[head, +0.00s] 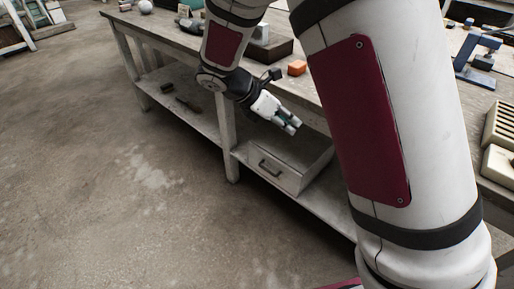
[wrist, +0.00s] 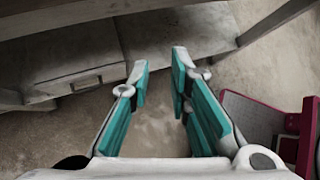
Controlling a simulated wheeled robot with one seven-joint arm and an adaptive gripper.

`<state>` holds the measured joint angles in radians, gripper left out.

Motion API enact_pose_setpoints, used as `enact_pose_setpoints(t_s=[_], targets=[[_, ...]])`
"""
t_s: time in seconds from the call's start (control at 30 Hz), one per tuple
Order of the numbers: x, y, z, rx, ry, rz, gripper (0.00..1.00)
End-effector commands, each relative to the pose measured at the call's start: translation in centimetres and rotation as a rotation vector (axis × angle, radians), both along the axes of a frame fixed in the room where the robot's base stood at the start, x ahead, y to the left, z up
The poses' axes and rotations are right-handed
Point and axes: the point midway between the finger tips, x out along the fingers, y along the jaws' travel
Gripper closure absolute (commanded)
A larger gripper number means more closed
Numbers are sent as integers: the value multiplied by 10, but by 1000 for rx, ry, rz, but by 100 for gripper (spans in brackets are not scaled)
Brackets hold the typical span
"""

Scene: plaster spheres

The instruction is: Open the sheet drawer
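The sheet drawer (head: 278,168) is a pale grey box with a dark bar handle (head: 269,168) on its front, on the lower shelf of the workbench. It looks shut. In the wrist view the drawer (wrist: 65,67) is at the upper left, with its handle (wrist: 86,83) low on its front. My gripper (head: 293,126) is above and near the drawer in the head view, apart from the handle.
The workbench (head: 165,38) has an upper top and a lower shelf (head: 205,118), with a leg (head: 229,145) just left of the drawer. An orange block (head: 297,68) and a blue vise-like tool (head: 478,55) are on top. The concrete floor (head: 110,190) in front is clear.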

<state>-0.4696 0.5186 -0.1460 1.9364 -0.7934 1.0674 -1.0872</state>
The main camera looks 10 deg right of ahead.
Motion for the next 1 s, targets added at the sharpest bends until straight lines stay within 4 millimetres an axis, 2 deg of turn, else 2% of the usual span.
enact_pose_setpoints(t_s=[0.03,0.17,0.3,0.5,0.6,0.7,0.8,1.0], targets=[[16,8,-38,-60,67,87,82],[47,24,-107,-211,234,305,82],[74,45,-185,-385,416,533,82],[99,76,-295,-643,673,828,82],[104,89,-339,-754,777,939,82],[107,98,-370,-839,853,1016,82],[108,103,-387,-891,898,1062,82],[114,98,-397,-918,923,1084,82]])
